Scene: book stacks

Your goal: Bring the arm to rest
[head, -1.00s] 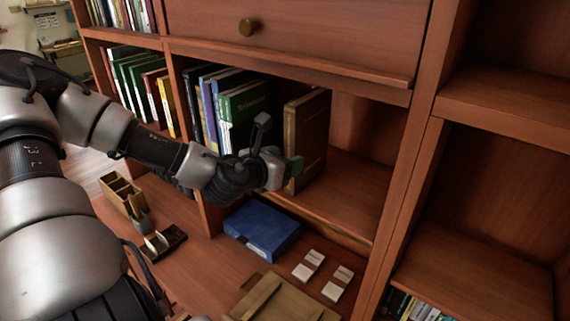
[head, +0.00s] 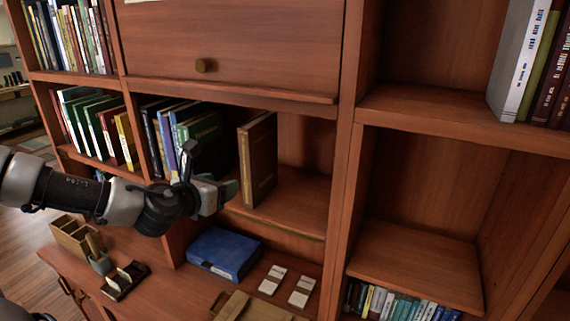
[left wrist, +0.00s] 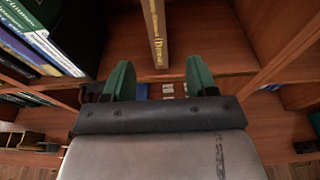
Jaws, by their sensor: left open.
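My left arm comes in from the left in the head view, with its left gripper (head: 228,190) in front of the middle shelf compartment. In the left wrist view the two green fingers of the left gripper (left wrist: 161,82) stand apart with nothing between them. A brown book (head: 258,160) stands upright on the shelf just beyond the fingertips. Its spine also shows in the left wrist view (left wrist: 156,30), ahead of the gap between the fingers and apart from them. My right gripper is in neither view.
Several books (head: 190,130) stand left of the brown book, partly hidden by the gripper. Below are a blue box (head: 224,253), white cards (head: 272,279) and a wooden organizer (head: 75,235). The compartment (head: 420,250) at right has a bare shelf.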

